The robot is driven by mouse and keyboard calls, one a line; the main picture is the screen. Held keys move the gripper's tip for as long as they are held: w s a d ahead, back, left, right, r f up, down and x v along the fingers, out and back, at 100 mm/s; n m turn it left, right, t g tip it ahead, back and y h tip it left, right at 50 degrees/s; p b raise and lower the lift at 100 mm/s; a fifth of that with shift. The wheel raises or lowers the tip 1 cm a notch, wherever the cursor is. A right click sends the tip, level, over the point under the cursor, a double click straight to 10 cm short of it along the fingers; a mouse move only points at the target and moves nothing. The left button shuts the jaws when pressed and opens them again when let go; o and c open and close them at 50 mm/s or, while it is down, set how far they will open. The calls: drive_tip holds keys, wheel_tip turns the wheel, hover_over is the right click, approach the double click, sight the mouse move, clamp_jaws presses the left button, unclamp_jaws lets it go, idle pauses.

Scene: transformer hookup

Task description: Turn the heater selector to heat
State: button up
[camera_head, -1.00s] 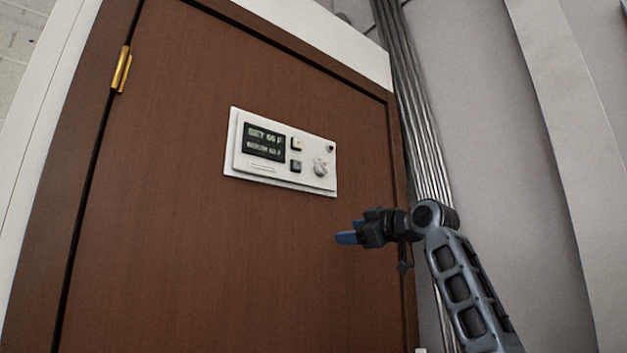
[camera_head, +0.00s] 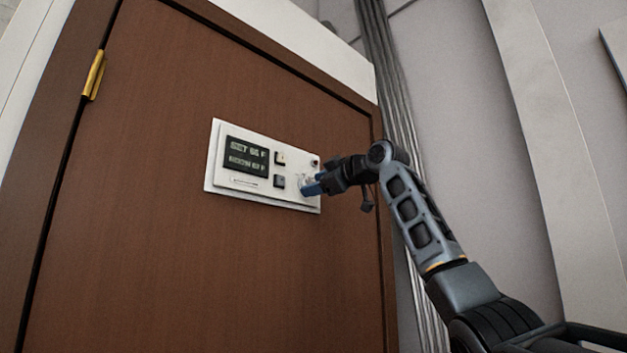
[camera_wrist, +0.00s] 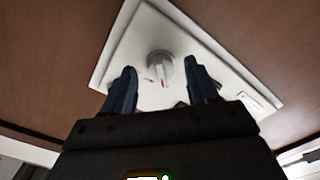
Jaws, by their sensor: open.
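The heater panel (camera_head: 233,190) is a white plate on a brown door, with a dark display reading SET and ROOM lines and two small buttons. The selector knob (camera_wrist: 160,66) is a round white knob with a small red mark, seen in the wrist view between my fingers. In the head view the knob (camera_head: 304,183) is mostly hidden behind my fingertips. My gripper (camera_head: 311,187) is at the panel's right end. In the wrist view my gripper (camera_wrist: 160,78) is open, one blue finger on each side of the knob, with gaps visible. Contact cannot be told.
The brown door (camera_head: 180,270) fills the left, with a brass hinge (camera_head: 94,75). Grey vertical pipes (camera_head: 385,70) run along the wall right of the door. A small indicator (camera_head: 314,164) sits above the knob. The door below the panel is clear.

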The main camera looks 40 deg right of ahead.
drive_tip(key=shift+w, duration=0.65)
drive_tip(key=c, duration=1)
